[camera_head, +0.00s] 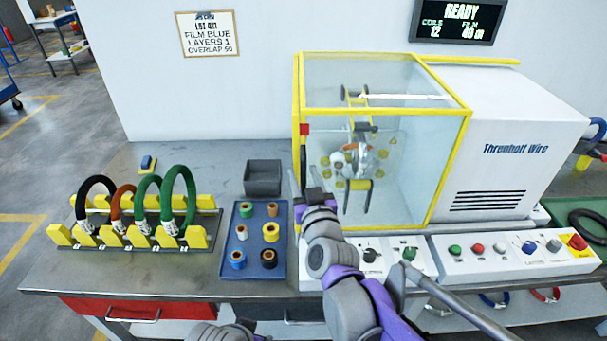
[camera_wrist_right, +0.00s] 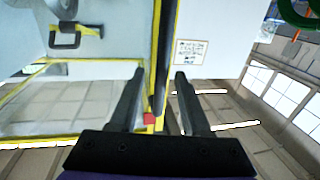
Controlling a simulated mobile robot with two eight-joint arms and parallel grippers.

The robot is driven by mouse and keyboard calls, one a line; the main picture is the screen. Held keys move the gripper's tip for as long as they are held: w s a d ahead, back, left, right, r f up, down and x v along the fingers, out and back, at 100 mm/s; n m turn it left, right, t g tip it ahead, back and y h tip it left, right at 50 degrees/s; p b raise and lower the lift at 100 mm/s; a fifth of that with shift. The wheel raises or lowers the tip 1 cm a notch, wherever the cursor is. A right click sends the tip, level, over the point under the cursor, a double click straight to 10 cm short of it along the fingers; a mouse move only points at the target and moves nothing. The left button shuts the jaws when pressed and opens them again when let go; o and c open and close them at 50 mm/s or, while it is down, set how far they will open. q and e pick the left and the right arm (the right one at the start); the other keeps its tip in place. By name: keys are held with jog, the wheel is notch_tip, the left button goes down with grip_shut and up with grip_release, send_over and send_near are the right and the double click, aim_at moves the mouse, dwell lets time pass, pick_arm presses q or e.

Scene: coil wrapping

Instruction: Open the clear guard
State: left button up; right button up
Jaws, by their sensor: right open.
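The clear guard (camera_head: 395,84) is a see-through box with yellow edges on the front of the white machine. It looks closed, and the winding parts show through it. A dark upright handle (camera_head: 303,165) is at its left front edge, below a small red block (camera_head: 304,129). My right gripper (camera_head: 302,187) is open at this edge. In the right wrist view its two fingers (camera_wrist_right: 160,90) stand either side of the dark handle (camera_wrist_right: 161,65), with a gap visible; contact cannot be told. The left gripper does not show; only a grey arm part is at the bottom edge.
A rack (camera_head: 135,228) with several coloured coils is at left. A blue tray (camera_head: 228,275) of film rolls and a grey bin (camera_head: 263,178) stand left of the guard. Button panels (camera_head: 515,268) run along the front. A lit screen (camera_head: 458,20) reads READY.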

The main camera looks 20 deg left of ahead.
jog(key=shift+w+a, duration=0.1)
jog(key=shift+w, duration=0.05)
jog(key=shift+c, duration=0.3)
grip_shut()
dwell(1.1)
